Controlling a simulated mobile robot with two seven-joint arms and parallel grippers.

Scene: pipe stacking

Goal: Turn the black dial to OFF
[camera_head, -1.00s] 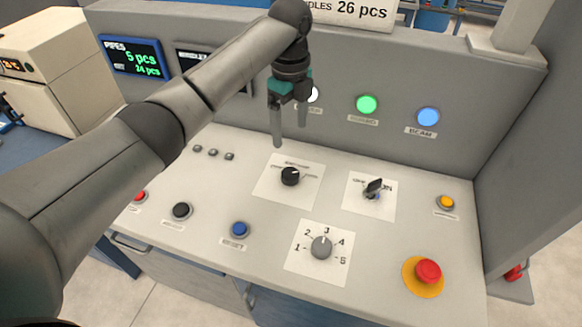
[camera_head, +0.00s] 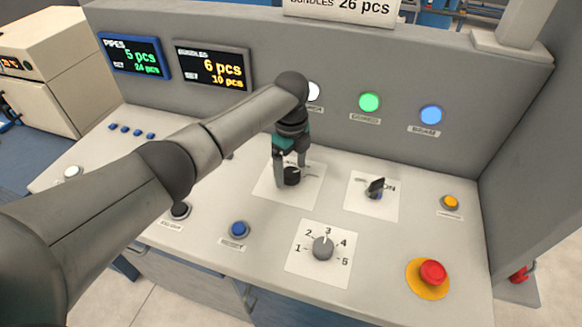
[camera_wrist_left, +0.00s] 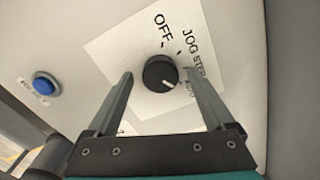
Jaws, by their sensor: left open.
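The black dial (camera_head: 292,177) sits on a white label plate on the sloped panel. It also shows in the left wrist view (camera_wrist_left: 160,73), where its white mark points down and right, away from the printed word OFF (camera_wrist_left: 163,27). My left gripper (camera_head: 290,171) is open and points down at the dial. In the left wrist view its fingertips (camera_wrist_left: 158,75) show on either side of the dial, with gaps visible between them and it. My right gripper is not in view.
A black switch (camera_head: 375,188) stands to the right of the dial. A grey numbered knob (camera_head: 323,248), a blue button (camera_head: 238,229) and a red emergency button (camera_head: 432,272) are nearer. Lit lamps, including a green one (camera_head: 369,102), line the back wall.

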